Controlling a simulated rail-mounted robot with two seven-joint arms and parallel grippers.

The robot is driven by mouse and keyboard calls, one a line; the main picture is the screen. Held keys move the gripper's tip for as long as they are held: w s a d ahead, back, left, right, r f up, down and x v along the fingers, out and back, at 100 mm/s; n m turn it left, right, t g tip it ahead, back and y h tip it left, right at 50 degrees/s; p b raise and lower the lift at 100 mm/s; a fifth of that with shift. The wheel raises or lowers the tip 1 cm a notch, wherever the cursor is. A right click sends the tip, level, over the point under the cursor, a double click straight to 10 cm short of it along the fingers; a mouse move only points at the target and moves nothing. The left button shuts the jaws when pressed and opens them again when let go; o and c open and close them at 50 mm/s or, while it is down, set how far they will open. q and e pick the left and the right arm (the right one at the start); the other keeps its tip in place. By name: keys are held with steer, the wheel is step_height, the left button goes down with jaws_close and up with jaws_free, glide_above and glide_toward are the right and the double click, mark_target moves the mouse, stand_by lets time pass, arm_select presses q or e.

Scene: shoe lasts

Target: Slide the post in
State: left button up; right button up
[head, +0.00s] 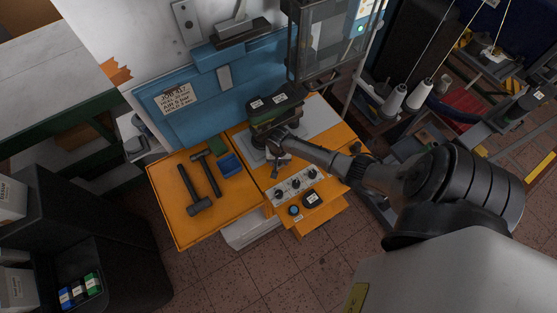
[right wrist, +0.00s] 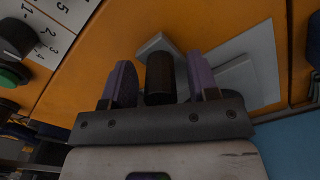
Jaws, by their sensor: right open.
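The post is a short dark cylinder (right wrist: 160,78) in the right wrist view, in front of a light grey plate (right wrist: 155,42) on the orange bench top. My right gripper (right wrist: 160,85) has its two purplish fingers on either side of the post, with a gap visible on each side, so it is open and not gripping. In the head view my right gripper (head: 274,146) is over the orange bench, just below a dark green machine head (head: 275,110). The post is hard to make out there. The post's lower end is not clearly visible. My left gripper is not in view.
A blue machine body (head: 205,95) stands behind.

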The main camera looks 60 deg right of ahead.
steer(key=shift+c, duration=0.3)
jaws_close()
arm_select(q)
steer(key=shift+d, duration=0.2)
